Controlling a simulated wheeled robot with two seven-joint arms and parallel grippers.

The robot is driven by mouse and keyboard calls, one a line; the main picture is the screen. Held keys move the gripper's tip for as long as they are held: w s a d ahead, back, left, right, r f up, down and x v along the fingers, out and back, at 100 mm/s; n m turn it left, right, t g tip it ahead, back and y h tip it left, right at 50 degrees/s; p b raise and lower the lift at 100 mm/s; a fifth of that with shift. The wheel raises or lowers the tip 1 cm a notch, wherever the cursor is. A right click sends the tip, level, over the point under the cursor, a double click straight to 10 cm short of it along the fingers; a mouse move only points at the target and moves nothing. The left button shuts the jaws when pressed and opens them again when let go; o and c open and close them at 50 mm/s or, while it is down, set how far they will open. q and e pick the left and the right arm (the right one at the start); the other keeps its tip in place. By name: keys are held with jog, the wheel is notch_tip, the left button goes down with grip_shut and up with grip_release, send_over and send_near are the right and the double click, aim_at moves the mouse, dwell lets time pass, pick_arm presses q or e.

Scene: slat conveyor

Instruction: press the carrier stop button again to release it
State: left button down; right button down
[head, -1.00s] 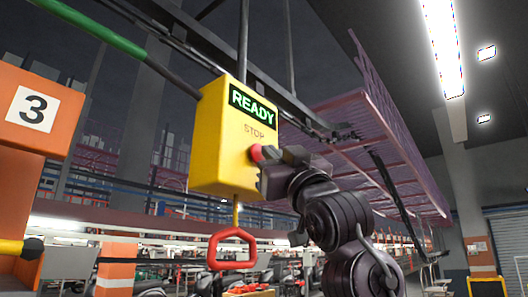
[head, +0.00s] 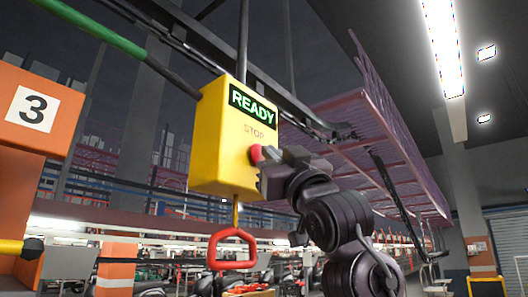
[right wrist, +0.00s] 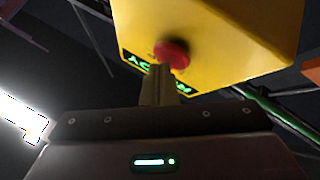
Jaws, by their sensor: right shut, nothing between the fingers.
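The carrier stop button (head: 258,154) is a red knob on the front of a yellow box (head: 222,135) that hangs from an overhead rod. The box shows a lit green READY sign (head: 252,104) with the word STOP below it. My right gripper (head: 267,166) is shut and empty, right at the button's lower right side. In the right wrist view the shut fingers (right wrist: 158,85) point at the red button (right wrist: 172,53) and overlap its lower edge; I cannot tell whether they touch it. My left gripper is not in view.
A red handle (head: 232,249) hangs under the box. An orange post marked 3 (head: 35,108) stands at the left, and a green pipe (head: 95,27) runs overhead to the box. A pink mesh guard (head: 375,150) hangs behind my right arm.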

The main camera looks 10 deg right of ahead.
jog(key=shift+w+a, duration=0.2)
jog(key=shift+w, duration=0.05)
jog(key=shift+s, duration=0.1)
dwell(0.3)
jog(key=shift+f, duration=0.15)
dwell(0.4)
jog(key=s+d+b, duration=0.1)
jog(key=s, duration=0.1)
jog(key=s+d+b, duration=0.1)
jog(key=s+d, duration=0.1)
jog(key=shift+s+d, duration=0.1)
jog(key=shift+d, duration=0.15)
dwell(0.3)
jog(key=shift+a, duration=0.1)
